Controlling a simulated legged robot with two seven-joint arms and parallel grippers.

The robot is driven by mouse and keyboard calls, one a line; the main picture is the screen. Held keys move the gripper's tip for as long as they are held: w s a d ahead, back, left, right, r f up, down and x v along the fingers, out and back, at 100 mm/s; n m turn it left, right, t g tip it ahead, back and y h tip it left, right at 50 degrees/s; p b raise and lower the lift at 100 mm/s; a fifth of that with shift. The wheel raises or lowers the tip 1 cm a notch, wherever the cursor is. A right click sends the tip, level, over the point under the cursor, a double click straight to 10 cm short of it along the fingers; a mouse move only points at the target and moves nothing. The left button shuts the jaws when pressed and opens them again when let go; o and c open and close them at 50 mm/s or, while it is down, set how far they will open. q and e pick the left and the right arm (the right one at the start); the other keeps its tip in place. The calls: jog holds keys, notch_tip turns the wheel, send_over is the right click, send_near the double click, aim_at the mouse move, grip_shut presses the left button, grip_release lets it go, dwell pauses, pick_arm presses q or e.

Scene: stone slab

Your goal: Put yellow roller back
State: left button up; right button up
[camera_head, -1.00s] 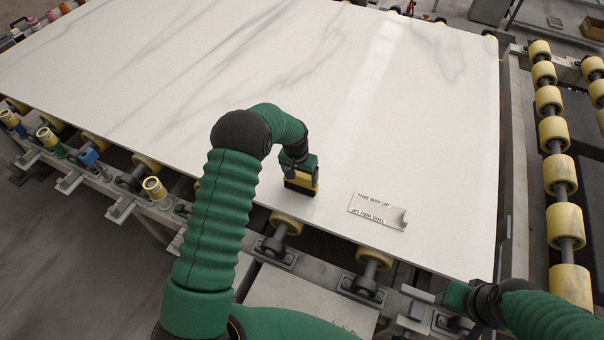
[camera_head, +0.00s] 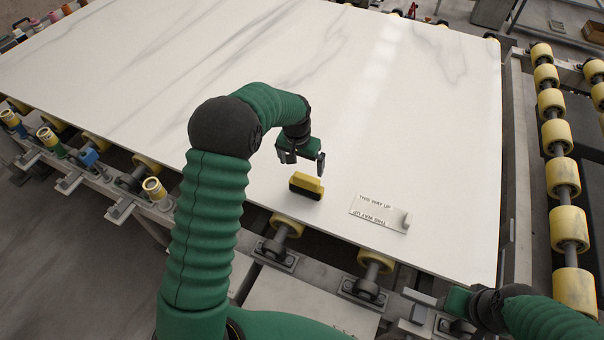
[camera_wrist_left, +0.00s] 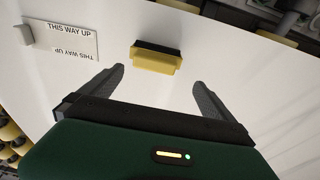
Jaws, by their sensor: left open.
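A yellow block with a black underside (camera_head: 308,185) lies on the white marbled slab (camera_head: 400,130), near its front edge; it also shows in the left wrist view (camera_wrist_left: 155,58). I cannot confirm that it is a roller. My left gripper (camera_head: 301,160) is open and empty, just above and behind the block in the head view. In the left wrist view its fingers (camera_wrist_left: 158,78) are spread, with the block beyond their tips. My right gripper (camera_head: 425,302) is low at the slab's front right edge, and its jaw opening is unclear.
A "THIS WAY UP" label plate (camera_head: 375,212) lies right of the block. Yellow conveyor rollers (camera_head: 557,134) line the right side, and others (camera_head: 288,226) sit under the front edge. Yellow-topped cylinders (camera_head: 153,188) stand along the front left rail. Most of the slab is clear.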

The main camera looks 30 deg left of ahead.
pick_arm(q)
jog(key=s+d+r, duration=0.5)
jog(key=s+d, duration=0.2)
jog(key=s, duration=0.7)
jog(key=s+d, duration=0.3)
jog(key=s, duration=0.6)
jog(key=shift+s+d+m+t, duration=0.2)
jog(key=shift+m+t, duration=0.1)
jog(key=shift+t, duration=0.1)
jog(key=shift+s, duration=0.15)
